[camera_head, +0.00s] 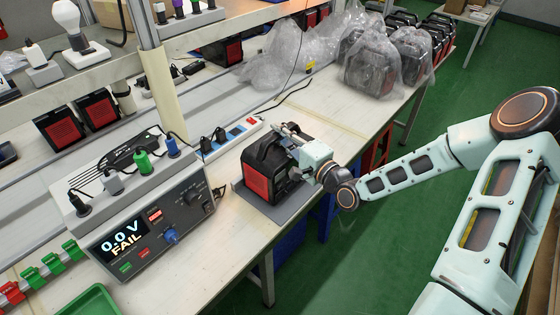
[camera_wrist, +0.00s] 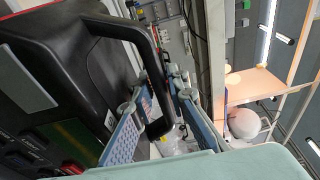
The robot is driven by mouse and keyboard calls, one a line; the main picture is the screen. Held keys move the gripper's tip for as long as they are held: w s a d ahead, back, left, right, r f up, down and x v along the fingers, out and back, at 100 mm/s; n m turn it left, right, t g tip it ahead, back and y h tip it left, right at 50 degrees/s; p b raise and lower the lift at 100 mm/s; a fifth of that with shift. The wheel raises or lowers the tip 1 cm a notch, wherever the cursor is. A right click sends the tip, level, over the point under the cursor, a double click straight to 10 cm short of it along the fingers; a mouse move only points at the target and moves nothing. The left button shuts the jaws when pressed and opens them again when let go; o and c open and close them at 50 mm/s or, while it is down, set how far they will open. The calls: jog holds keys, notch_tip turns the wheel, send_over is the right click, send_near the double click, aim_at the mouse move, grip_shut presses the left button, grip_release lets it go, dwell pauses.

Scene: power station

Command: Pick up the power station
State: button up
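The power station (camera_head: 263,178) is a black box with a red front panel and a black top handle. It stands upright on a dark grey pad (camera_head: 283,212) on the workbench. My gripper (camera_head: 290,133) is at the top right of the box, at the handle. In the wrist view, the handle (camera_wrist: 153,75) passes between my two blue fingers (camera_wrist: 157,112). The fingers stand apart, one on each side of it, and I see no firm closing on it. The black body of the power station (camera_wrist: 60,70) fills the left of the wrist view.
A tester (camera_head: 150,215) reading "0.0 V FAIL" stands left of the power station. A white power strip (camera_head: 230,138) lies behind it. Bagged units (camera_head: 375,65) stand at the bench's far end. A green tray (camera_head: 92,303) is at the lower left. Bench beyond the power station is mostly clear.

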grip_shut()
jog(key=shift+w+r, duration=0.1)
jog(key=shift+r, duration=0.2)
